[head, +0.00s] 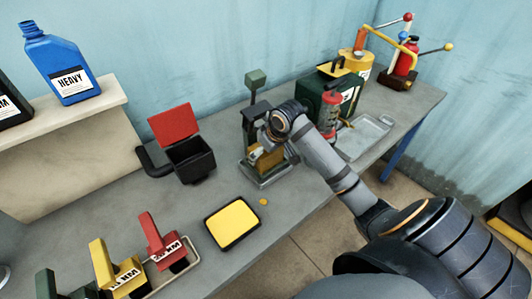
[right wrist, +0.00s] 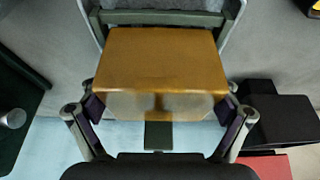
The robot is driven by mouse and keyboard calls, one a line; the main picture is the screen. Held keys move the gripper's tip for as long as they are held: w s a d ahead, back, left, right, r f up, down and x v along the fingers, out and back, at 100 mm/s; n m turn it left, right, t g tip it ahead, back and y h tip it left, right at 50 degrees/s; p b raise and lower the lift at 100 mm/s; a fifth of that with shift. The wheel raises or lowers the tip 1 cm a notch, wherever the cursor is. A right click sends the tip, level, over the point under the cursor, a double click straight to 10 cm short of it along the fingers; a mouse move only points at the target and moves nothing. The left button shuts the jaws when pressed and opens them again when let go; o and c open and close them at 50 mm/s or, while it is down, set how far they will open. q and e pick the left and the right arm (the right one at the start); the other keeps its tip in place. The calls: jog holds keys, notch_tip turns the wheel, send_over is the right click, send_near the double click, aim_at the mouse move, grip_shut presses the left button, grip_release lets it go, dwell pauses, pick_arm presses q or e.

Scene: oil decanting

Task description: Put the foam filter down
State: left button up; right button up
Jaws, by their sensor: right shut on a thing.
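The foam filter (right wrist: 160,62) is an orange-brown block that fills the middle of the right wrist view. My right gripper (right wrist: 160,112) is shut on it, with one finger at each side. In the head view my right gripper (head: 270,145) is at the dark green press-like stand (head: 256,112), over its silver base tray. Only a small yellowish part of the foam filter (head: 264,160) shows there, and the gripper hides much of it. I cannot tell whether the block touches the stand. My left gripper is not in view.
A black tray with a yellow pad (head: 232,222) lies in front of the stand. A black bin with a raised red lid (head: 190,155) stands left. A green can (head: 322,98) and a shallow metal tray (head: 364,138) are right.

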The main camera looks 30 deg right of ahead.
jog(key=o, duration=1)
jog(key=shift+f, duration=0.1)
jog(key=p+v, duration=0.1)
jog(key=v, duration=1.1)
jog(key=shift+s, duration=0.1)
